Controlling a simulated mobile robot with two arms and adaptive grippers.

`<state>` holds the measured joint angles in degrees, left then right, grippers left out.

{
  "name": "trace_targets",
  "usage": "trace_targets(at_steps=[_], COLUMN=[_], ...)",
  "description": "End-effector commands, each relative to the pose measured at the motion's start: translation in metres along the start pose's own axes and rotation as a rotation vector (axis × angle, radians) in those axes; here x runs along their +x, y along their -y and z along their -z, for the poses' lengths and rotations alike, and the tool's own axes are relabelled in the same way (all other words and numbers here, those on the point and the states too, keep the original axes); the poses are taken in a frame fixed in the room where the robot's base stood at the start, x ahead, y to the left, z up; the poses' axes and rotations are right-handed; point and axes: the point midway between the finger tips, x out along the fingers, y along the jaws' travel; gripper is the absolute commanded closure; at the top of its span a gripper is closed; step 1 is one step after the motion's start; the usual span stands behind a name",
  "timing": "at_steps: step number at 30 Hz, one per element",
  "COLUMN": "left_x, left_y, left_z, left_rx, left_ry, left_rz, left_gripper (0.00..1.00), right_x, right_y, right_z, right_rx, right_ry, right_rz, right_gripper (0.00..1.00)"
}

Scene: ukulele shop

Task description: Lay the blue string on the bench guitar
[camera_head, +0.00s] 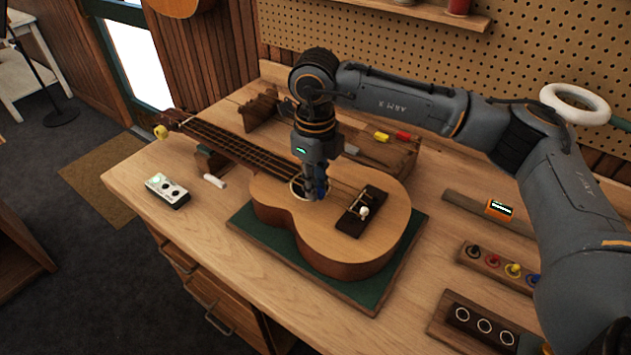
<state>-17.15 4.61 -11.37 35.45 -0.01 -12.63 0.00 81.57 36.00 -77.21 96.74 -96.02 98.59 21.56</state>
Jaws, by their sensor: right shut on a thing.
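The bench guitar (335,235), a small light-wood ukulele, lies face up on a green mat (245,222), its neck pointing to the back left. My right gripper (315,194) points down over its sound hole. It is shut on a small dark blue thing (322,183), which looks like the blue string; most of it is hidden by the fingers. Whether it touches the guitar I cannot tell. Dark strings run along the neck (235,143). A dark bridge (361,212) with a white knob sits on the body. My left gripper is not in view.
A wooden tray (405,160) behind the guitar holds a yellow and a red piece. A rack of coloured pegs (497,263), an orange device (498,209) and a dark block with rings (483,325) stand right. A white pedal-like box (167,190) is left. The front-left bench is clear.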

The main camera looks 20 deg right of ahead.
Motion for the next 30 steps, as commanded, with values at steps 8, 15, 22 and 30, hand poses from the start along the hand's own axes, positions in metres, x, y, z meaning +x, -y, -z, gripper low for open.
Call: trace_targets(at_steps=[8, 15, 22, 30], left_x=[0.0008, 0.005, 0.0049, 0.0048], left_y=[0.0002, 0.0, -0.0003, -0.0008], left_z=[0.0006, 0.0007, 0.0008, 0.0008], left_rx=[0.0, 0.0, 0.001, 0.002], left_ry=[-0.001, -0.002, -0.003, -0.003], left_rz=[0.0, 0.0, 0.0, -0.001], left_gripper=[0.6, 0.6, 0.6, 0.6], right_x=[0.0003, 0.0006, -0.0004, -0.0004], right_y=[-0.0001, -0.0002, -0.0002, -0.0002], right_z=[-0.0001, 0.0001, 0.0002, 0.0001], right_rx=[0.0, 0.0, 0.0, 0.0], right_ry=[0.0, 0.0, 0.0, 0.0], right_rz=[0.0, 0.0, 0.0, 0.0], right_gripper=[0.99, 0.99, 0.99, 0.58])
